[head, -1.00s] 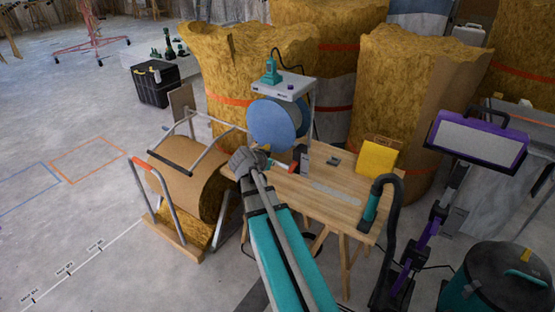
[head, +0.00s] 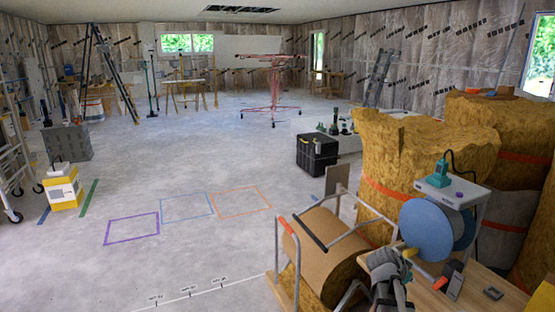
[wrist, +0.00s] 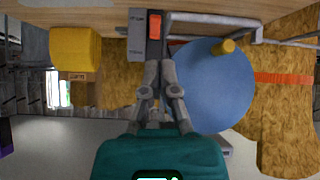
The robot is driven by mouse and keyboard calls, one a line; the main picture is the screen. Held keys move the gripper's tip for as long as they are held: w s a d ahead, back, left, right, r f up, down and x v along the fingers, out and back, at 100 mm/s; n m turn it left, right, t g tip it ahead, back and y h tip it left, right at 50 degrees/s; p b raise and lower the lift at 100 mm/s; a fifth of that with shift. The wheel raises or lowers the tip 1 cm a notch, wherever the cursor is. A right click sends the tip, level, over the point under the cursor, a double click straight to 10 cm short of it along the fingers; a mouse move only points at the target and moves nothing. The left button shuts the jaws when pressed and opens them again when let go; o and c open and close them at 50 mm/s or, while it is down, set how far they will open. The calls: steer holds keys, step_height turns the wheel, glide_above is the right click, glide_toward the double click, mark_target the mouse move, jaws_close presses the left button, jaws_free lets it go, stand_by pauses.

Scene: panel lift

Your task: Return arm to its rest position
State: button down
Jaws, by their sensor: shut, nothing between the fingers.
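My gripper (head: 392,262) is at the lower right of the head view, beside the blue disc (head: 426,228) and over the left end of the wooden workbench (head: 470,290). In the wrist view, which looks upside down, my gripper (wrist: 157,65) has its fingers together with nothing between them. The fingertips point toward a grey tool with an orange patch (wrist: 145,34) on the bench; I cannot tell whether they touch it. The blue disc (wrist: 212,88) fills the wrist view to the right of the fingers.
A brown roll in a metal-framed stand (head: 315,250) is left of my gripper. Tall yellow insulation rolls (head: 425,150) stand behind the bench. A black case (head: 317,155) sits farther back. The floor with purple, blue and orange outlined squares (head: 186,207) is clear.

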steer(key=s+a+f+n+g+y, duration=0.2)
steer(key=s+a+f+n+y, duration=0.3)
steer(key=a, duration=0.8)
steer(key=s+a+f+n+g+y, duration=0.15)
steer(key=s+a+n+y, duration=0.4)
steer(key=a, duration=0.65)
step_height(320, 180, up, 25)
steer(key=s+a+n+h+p, duration=0.1)
steer(key=p, duration=2.3)
steer(key=shift+f+n, duration=0.15)
steer(key=shift+n, duration=0.2)
